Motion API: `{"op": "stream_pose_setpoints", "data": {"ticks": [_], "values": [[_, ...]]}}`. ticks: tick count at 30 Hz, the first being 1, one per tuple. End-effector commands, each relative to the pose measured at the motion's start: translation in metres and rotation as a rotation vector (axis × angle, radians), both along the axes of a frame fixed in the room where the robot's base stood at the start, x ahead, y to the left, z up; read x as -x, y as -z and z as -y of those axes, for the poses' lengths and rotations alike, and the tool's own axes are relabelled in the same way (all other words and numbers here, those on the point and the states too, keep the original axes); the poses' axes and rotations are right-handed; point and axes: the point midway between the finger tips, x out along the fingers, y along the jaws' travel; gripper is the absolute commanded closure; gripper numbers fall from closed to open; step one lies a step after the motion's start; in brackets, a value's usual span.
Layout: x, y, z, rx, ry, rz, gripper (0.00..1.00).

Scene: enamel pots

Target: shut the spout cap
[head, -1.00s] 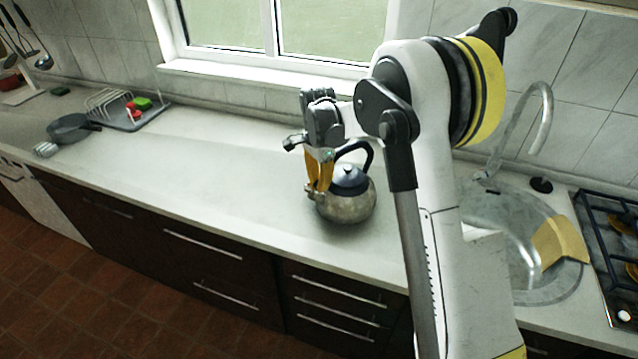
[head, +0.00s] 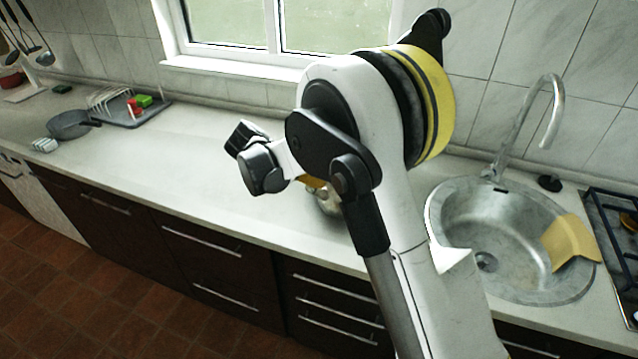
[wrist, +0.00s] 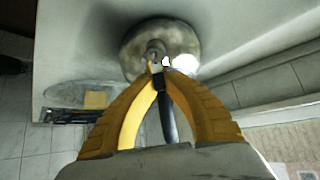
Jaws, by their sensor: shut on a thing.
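The steel kettle (wrist: 178,38) shows at the top of the wrist view, with its short spout (wrist: 154,47) facing my fingers. Part of its dark handle (wrist: 168,115) shows between them. In the head view only a sliver of the kettle (head: 330,203) shows; my arm hides the rest. My gripper (wrist: 158,68) has its yellow fingertips together at the spout's end, closed on what appears to be the small spout cap. The fingertips cover the cap, so its exact position is unclear. In the head view the fingertips are hidden behind my arm.
The sink (head: 500,240) with a yellow cloth-like piece (head: 570,241) lies right of my arm, beside the stove (head: 615,225). A dish rack (head: 125,105) and a dark pan (head: 72,124) stand far left. The counter between is clear.

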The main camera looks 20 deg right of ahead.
Motion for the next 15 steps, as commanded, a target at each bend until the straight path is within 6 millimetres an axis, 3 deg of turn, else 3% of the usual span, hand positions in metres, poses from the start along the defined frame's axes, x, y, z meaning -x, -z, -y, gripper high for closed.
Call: {"op": "stream_pose_setpoints", "data": {"ticks": [15], "values": [[0.0018,0.0028,-0.0044,0.251,0.000,0.082,1.00]]}}
